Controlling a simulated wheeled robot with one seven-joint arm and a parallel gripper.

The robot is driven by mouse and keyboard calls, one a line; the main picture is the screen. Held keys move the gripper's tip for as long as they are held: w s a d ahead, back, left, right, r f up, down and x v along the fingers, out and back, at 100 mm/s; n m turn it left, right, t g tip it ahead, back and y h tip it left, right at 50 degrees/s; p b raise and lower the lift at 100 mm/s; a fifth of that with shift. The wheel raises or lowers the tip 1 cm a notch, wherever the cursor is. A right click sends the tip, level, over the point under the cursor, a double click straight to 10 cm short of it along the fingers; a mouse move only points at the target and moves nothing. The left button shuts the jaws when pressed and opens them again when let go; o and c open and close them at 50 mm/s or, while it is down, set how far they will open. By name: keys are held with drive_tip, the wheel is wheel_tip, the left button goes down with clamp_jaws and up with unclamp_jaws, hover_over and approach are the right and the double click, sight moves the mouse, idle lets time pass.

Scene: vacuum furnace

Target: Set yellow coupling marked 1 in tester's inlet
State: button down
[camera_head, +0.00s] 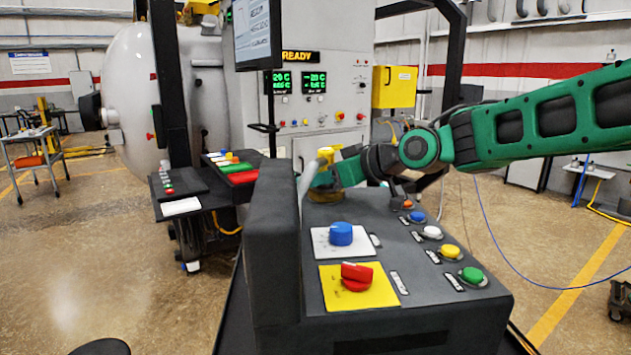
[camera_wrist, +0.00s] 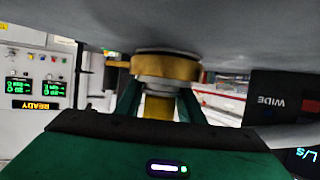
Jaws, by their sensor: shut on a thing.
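The yellow coupling (camera_wrist: 158,106) is between the two green fingers of my gripper (camera_wrist: 158,110) in the wrist view, and my gripper is shut on it. Its mark is not visible. A pale collar lies between its yellow body and a brass ring (camera_wrist: 165,67), likely the tester's inlet, on the dark console surface. Coupling and ring are lined up closely; I cannot tell if it is fully seated. In the head view the coupling's yellow top (camera_head: 326,154) shows at my gripper (camera_head: 326,178), above the brass ring (camera_head: 323,194) at the console's far end.
The dark console (camera_head: 440,305) carries a blue knob (camera_head: 341,233), a red knob (camera_head: 357,275) and several coloured buttons along its right. A raised dark side wall (camera_head: 275,250) stands on its left. A furnace panel reading READY (camera_head: 297,57) is behind. Open floor lies right.

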drive_tip(key=shift+f, duration=0.1)
drive_tip(key=c, duration=1.1)
unclamp_jaws()
drive_tip(key=shift+w+a+f, duration=0.1)
drive_tip(key=shift+w, duration=0.05)
wheel_tip(320, 180, up, 4)
hover_over(351, 205)
drive_tip(key=shift+w+a, duration=0.2)
drive_tip(key=shift+s+d, duration=0.2)
